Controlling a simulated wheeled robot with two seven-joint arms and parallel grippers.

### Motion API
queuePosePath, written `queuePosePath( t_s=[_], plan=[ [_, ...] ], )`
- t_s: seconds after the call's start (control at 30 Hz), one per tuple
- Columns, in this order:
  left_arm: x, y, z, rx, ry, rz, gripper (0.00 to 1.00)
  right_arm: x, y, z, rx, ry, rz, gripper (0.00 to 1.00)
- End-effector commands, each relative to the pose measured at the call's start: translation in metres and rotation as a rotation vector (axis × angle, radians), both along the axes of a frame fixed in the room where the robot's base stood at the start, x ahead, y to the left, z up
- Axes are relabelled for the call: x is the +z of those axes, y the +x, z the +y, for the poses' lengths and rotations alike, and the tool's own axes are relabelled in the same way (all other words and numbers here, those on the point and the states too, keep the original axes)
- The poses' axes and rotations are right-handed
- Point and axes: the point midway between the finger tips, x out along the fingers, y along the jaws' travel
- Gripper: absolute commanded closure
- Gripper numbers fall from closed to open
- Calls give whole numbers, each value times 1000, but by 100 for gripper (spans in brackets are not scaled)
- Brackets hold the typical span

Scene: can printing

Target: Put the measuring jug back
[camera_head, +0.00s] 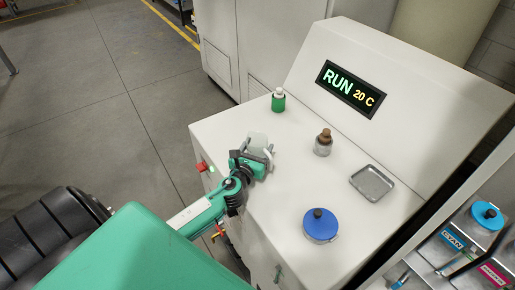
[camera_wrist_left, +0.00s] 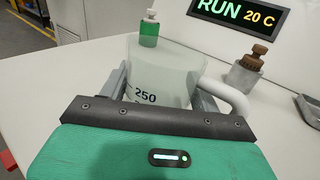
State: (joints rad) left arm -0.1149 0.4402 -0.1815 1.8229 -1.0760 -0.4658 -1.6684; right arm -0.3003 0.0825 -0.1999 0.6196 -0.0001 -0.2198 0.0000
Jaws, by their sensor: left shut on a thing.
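The measuring jug (camera_wrist_left: 162,75) is translucent, with a 250 mark and a white handle at its right side. In the head view the jug (camera_head: 258,142) is at the left part of the white machine top. My left gripper (camera_head: 257,158) is shut on the jug, with one finger on each side of it in the wrist view. The jug looks upright. Its base is hidden by the gripper, so I cannot tell whether it touches the surface. My right gripper is not in view.
A panel (camera_head: 350,88) reads RUN 20 C. Ink containers (camera_head: 487,217) stand at the right.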

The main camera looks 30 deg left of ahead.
Motion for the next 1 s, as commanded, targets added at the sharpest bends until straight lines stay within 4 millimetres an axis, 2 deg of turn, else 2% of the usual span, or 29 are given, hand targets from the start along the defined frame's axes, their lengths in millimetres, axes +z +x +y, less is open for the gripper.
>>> queuePosePath(
  t_s=[0.3,0.33,0.43,0.8,1.0],
  plan=[
    [-3,0,0,0,0,0,65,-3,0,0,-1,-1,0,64],
    [-2,0,0,0,0,0,33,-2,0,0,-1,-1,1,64],
    [-2,0,0,0,0,0,15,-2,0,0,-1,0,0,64],
    [3,0,0,0,0,-1,15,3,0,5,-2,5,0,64],
    [-2,-26,-5,-2,0,2,15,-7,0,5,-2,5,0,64]
  ],
)
